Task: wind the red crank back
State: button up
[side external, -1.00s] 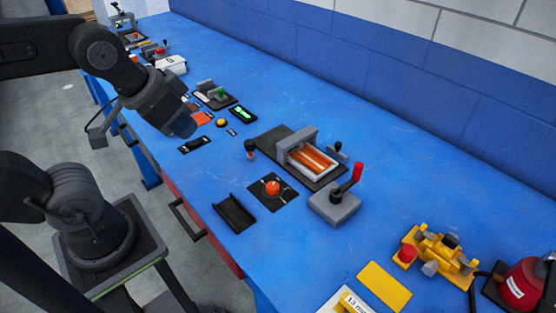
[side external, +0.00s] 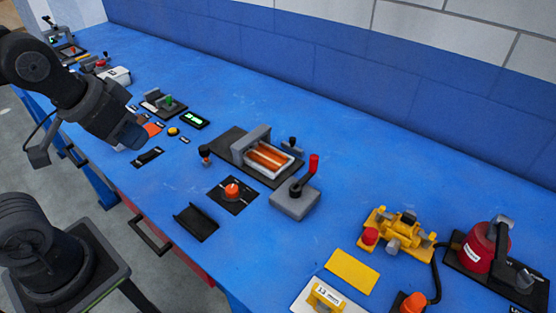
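The red crank (side external: 314,163) is an upright red handle on a short black arm, on top of a grey box (side external: 294,203) right of the bench's middle. The crank arm points up and to the right in the picture. My gripper (side external: 138,143) hangs at the left, above the bench's front edge and well apart from the crank. Its fingers are dark and seen from the side, so I cannot tell whether they are open. I see nothing held in it.
A framed tray with orange-brown strips (side external: 268,158) lies just left of the crank box. An orange knob on a black plate (side external: 232,192) and a black channel (side external: 196,222) are nearer the front. A yellow fixture (side external: 400,232) stands to the right. Bare blue bench lies behind.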

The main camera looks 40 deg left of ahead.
jog(key=o, duration=0.6)
jog(key=w+d+r+g, duration=0.1)
jog(key=w+r, duration=0.3)
jog(key=w, duration=0.6)
jog(key=shift+w+d+r+m+g, duration=0.2)
jog(key=shift+w+d+m+g, duration=0.15)
jog(key=shift+d, duration=0.25)
jog(key=shift+m+g, duration=0.45)
jog(key=shift+g, duration=0.2)
jog(key=w+d, duration=0.1)
jog(key=w, duration=0.2)
jog(key=w+d, duration=0.1)
jog(key=w, duration=0.2)
jog(key=w+d, duration=0.1)
jog(key=w, duration=0.2)
jog(key=shift+w+f, duration=0.3)
jog(key=shift+f, duration=0.05)
jog(key=m+g, duration=0.1)
jog(key=g, duration=0.2)
send_over(314, 157)
notch_tip(314, 157, down, 15)
notch_tip(314, 157, down, 13)
jog(key=shift+f, duration=0.15)
grip_shut()
